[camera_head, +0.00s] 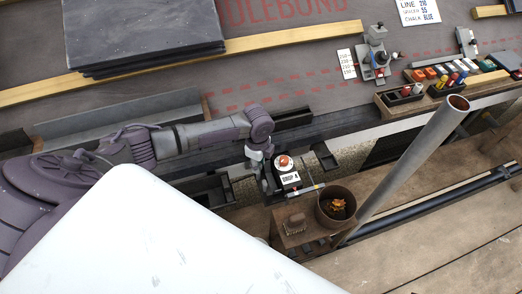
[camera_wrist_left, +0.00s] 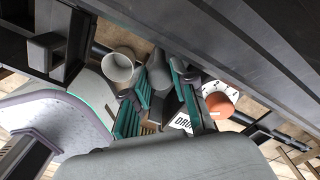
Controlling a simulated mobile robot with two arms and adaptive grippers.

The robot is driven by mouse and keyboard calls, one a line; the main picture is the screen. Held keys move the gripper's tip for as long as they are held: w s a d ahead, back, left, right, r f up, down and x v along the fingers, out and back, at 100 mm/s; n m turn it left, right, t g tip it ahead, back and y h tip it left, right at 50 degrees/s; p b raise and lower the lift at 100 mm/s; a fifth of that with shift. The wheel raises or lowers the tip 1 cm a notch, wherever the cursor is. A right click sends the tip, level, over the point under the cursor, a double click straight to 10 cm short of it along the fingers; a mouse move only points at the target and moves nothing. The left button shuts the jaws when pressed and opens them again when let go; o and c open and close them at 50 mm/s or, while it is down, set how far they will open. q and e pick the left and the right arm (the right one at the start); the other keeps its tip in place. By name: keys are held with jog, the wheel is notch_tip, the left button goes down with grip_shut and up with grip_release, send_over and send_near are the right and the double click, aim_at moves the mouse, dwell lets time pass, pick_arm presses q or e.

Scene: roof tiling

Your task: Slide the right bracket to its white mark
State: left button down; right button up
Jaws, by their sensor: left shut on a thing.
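My left gripper (camera_head: 267,180) reaches down beside the dark gutter edge, just left of a box labelled "DROP A" (camera_head: 290,179) with a red knob on top. In the left wrist view its teal-lined fingers (camera_wrist_left: 168,80) are closed on a dark grey part, mostly hidden by the fingers; I cannot tell whether it is the right bracket. A dark bracket-like piece (camera_head: 324,156) sits right of the gripper, along the gutter. Another dark frame (camera_wrist_left: 45,50) shows at the upper left of the wrist view. I cannot make out a white mark. My right gripper is not in view.
A brown pot (camera_head: 336,207) stands right of the labelled box, near a slanting grey pipe (camera_head: 415,150). A wooden tray (camera_head: 400,106) with tools lies on the roof at the upper right. Slates (camera_head: 145,35) are stacked at the upper left. Scaffold planks (camera_head: 440,240) lie below.

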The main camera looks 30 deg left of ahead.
pick_arm(q)
jog(key=c, duration=1.2)
grip_release()
notch_tip(320, 180, up, 12)
